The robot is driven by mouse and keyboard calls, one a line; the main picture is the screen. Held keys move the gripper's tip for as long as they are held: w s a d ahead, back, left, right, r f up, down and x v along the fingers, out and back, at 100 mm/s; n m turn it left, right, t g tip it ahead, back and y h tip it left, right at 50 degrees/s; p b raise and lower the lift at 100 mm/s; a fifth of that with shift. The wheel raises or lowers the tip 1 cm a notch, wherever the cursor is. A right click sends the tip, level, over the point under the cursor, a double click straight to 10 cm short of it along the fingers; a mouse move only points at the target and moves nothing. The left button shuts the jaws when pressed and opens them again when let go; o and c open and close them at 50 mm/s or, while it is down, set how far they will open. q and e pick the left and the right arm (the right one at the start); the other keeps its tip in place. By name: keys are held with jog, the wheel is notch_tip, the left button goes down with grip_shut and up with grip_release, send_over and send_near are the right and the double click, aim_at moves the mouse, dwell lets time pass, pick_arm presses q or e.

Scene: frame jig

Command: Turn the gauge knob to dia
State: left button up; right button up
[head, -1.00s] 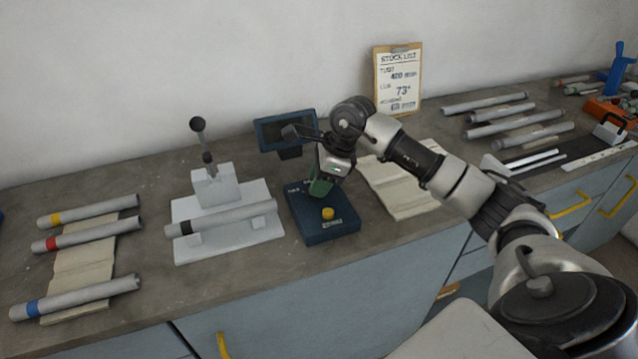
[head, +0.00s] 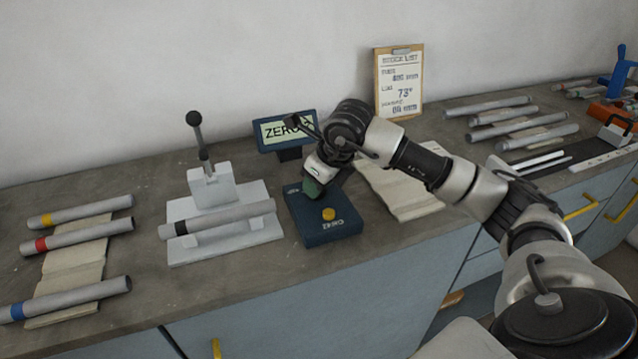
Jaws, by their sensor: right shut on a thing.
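The dark blue gauge box (head: 340,231) lies on the worktop, with a yellow button (head: 328,214) near its front. My right gripper (head: 313,187) is over the back left part of the box, shut on the green gauge knob (head: 311,188), which is mostly hidden by the gripper. The gauge display (head: 287,131) behind the box is lit and reads "ZERO", with its right end partly hidden by my arm. My left gripper is not in view.
A white press stand (head: 225,237) with a grey tube (head: 225,217) is left of the box. Banded tubes (head: 78,234) lie further left. A clipboard (head: 398,83) leans on the wall. More tubes (head: 505,118) lie at the right.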

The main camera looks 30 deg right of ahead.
dwell(0.3)
jog(key=o, duration=0.9)
jog(key=shift+r, duration=0.1)
jog(key=b+v, duration=0.1)
jog(key=v, duration=0.9)
jog(key=shift+s+r, duration=0.15)
jog(key=shift+r, duration=0.15)
jog(key=shift+f, duration=0.1)
